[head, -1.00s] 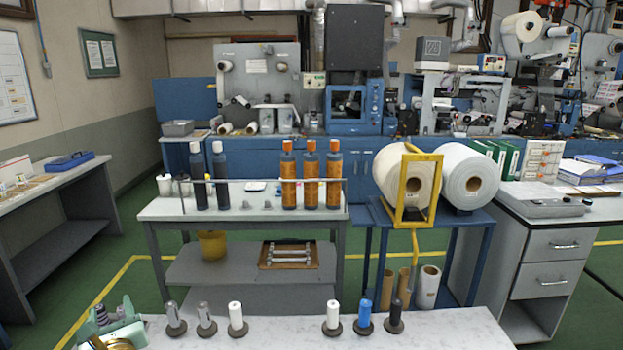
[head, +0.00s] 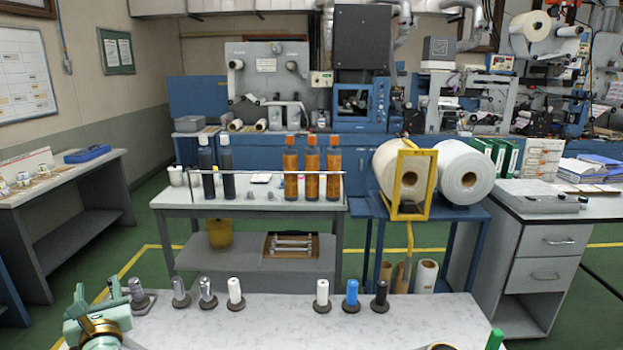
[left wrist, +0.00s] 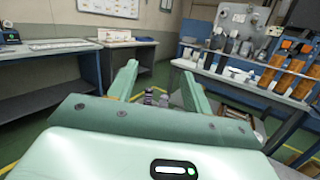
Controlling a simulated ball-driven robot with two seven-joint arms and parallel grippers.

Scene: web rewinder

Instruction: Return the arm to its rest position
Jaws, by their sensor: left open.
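My left gripper (head: 97,303) is at the lower left of the head view, over the left end of the near pale table (head: 275,325). In the left wrist view its two pale green fingers (left wrist: 158,82) are spread apart with nothing held between them. Two small grey metal spools (left wrist: 155,99) show beyond the gap, further off. In the head view a grey metal spool (head: 138,292) stands just right of the gripper, and I cannot tell whether they touch.
On the near table stand metal spools (head: 180,290), white spools (head: 235,290), a blue spool (head: 352,293) and a black spool (head: 380,294). A grey bench (head: 260,205) with bottles stands behind. The table's middle front is clear.

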